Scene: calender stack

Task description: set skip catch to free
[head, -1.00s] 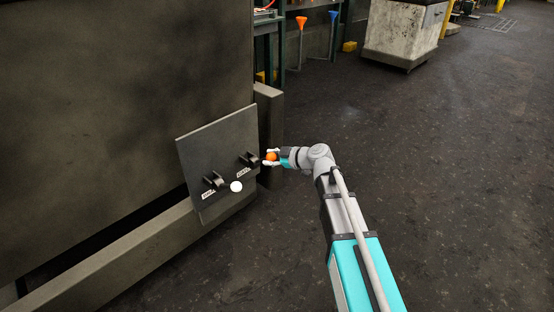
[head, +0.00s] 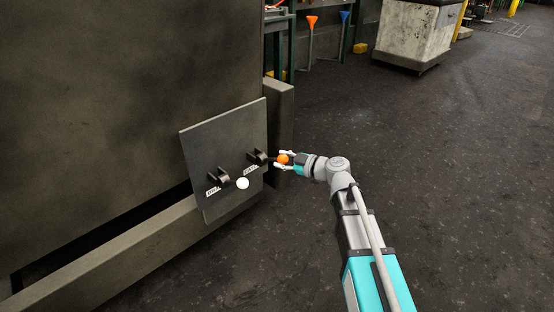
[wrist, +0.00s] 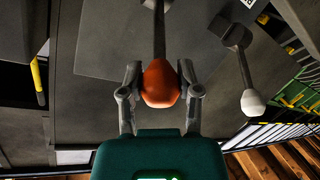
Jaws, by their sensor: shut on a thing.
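A grey plate (head: 228,130) carries two dark levers, each beside a small white label too small to read surely. The right lever ends in an orange knob (head: 283,159), the left one in a white knob (head: 243,183). My gripper (head: 285,159) is shut on the orange knob, with a finger on either side. In the wrist view, the orange knob (wrist: 160,83) is between my fingertips (wrist: 160,92), its dark stem running up to the plate. The white knob (wrist: 252,102) stands apart at the right. Which lever is the skip catch I cannot tell.
The plate stands against a large dark machine wall (head: 110,90) with a low beam (head: 120,250) along its foot. Dark floor (head: 420,160) is open to the right. A pale block (head: 412,35) and orange and blue funnels (head: 312,22) stand farther back.

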